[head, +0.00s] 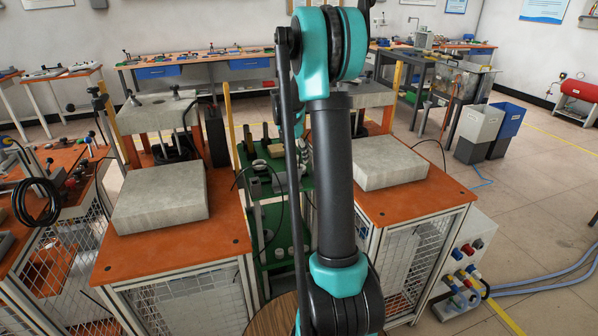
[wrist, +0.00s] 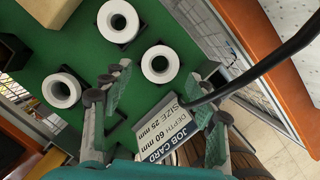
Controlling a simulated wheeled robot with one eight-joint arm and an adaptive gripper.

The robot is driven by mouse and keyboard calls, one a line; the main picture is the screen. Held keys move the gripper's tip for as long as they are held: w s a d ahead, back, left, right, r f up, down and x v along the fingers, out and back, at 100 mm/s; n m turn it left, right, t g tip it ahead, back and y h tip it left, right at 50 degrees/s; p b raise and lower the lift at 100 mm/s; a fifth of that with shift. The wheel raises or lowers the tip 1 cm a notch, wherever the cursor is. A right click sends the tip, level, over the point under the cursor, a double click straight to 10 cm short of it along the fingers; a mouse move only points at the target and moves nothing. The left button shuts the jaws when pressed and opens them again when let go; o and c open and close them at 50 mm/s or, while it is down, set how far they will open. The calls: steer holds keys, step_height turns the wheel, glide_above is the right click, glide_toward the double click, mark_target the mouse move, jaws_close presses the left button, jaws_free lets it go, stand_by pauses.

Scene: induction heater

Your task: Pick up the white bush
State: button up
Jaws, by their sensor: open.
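Three white ring-shaped bushes show in the wrist view on a green shelf (wrist: 95,50): one at the top (wrist: 118,21), one in the middle (wrist: 160,64) and one at the left (wrist: 61,90). Each has a dark central hole and sits on or around a dark support. My gripper (wrist: 163,76) is open and empty, its two fingers spread wide. The middle bush appears in the gap between the fingertips; the wrist view does not clearly show how far below it is. In the head view my arm hides the gripper.
A black cable (wrist: 250,75) passes close to the right finger. The green rack (head: 262,190) stands between two orange-topped tables (head: 165,245) with grey blocks.

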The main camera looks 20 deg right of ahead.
mark_target(298, 165)
steer(key=shift+s+x, duration=0.2)
steer(key=shift+x, duration=2.45)
steer(key=shift+a, duration=0.15)
steer(key=shift+c, duration=0.5)
steer(key=c, duration=0.9)
steer(key=shift+c, duration=0.2)
step_height(298, 165, up, 17)
steer(key=shift+r, duration=0.25)
steer(key=shift+s, duration=0.15)
